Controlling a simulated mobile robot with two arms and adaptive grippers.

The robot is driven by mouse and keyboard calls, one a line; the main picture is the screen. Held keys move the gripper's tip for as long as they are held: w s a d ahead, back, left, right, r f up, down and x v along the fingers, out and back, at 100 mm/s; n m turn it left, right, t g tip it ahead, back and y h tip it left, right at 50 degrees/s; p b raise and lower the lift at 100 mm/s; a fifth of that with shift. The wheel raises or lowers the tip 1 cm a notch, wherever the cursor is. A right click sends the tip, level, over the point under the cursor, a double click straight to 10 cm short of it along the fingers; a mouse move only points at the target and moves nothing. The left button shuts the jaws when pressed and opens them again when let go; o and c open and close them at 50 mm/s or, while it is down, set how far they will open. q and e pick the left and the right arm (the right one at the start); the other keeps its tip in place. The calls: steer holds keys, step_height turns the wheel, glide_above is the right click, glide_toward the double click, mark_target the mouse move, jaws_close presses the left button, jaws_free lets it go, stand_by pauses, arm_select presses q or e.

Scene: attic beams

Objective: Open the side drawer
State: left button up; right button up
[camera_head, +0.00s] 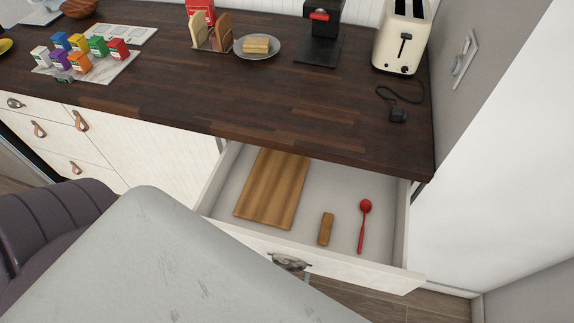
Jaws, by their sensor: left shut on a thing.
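The side drawer (399,235) under the right end of the dark counter is pulled well out, and its inside shows. It holds a wooden cutting board (272,187), a small wooden block (326,229) and a red spoon (363,225). A metal cup handle (288,260) sits on its white front. Only a small part of my left gripper (302,270) shows at this handle, and it is shut on it. The rest is hidden by a large pale grey shape in front. My right gripper is not in view.
On the counter (220,110) stand a toaster (402,38) with a cord, a black coffee machine (322,30), a plate (257,47) with food and several coloured boxes. A white wall closes the right side. Dark ribbed upholstery (60,220) is at lower left.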

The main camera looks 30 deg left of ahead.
arm_select(q)
steer(key=o, duration=1.4)
steer(key=shift+c, duration=0.2)
step_height(320, 180, up, 10)
